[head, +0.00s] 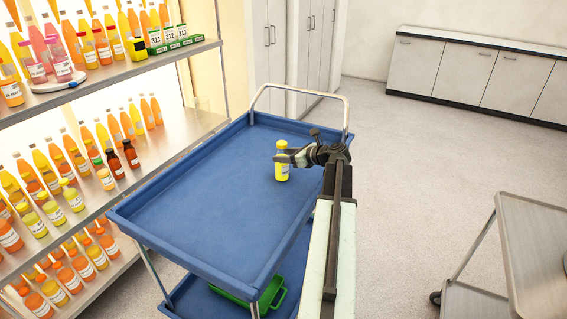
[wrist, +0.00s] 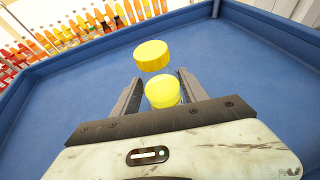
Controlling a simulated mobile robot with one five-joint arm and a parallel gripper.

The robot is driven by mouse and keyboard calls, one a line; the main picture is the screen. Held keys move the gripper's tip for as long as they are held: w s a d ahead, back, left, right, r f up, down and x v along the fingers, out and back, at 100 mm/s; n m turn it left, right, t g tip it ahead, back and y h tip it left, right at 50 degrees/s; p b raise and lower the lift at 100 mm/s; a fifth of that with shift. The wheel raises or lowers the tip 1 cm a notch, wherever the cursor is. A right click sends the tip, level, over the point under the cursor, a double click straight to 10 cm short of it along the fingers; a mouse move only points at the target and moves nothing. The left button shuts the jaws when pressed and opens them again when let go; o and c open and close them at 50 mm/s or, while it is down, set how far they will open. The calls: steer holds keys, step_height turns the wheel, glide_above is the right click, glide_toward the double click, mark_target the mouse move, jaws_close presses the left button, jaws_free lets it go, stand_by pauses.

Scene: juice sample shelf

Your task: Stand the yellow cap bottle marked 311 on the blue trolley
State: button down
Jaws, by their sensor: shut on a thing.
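A small bottle (head: 282,172) with a yellow cap, yellow contents and a pale label is upright over the right part of the blue trolley's (head: 190,200) top tray. My gripper (head: 287,158) is shut on it from the right, below the cap. In the wrist view the yellow cap (wrist: 152,55) shows above the yellow contents (wrist: 163,92) between my two fingers. The number on its label is too small to read. I cannot tell whether its base touches the tray.
The trolley's top tray is otherwise bare, with a raised rim and a metal handle (head: 297,88) at the far end. A green crate (head: 262,296) is on its lower level. Shelves (head: 145,150) of bottles stand left. A grey cart (head: 535,245) stands right. Open floor lies beyond.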

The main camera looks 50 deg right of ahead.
steer(key=c, duration=0.6)
jaws_free()
steer(key=shift+r+p, duration=0.3)
steer(key=shift+p, duration=0.05)
steer(key=a+p+v, duration=0.1)
steer(key=p+v, duration=0.3)
steer(key=v, duration=0.8)
steer(key=shift+d+f, duration=0.2)
steer(key=shift+d, duration=0.25)
steer(key=shift+s, duration=0.1)
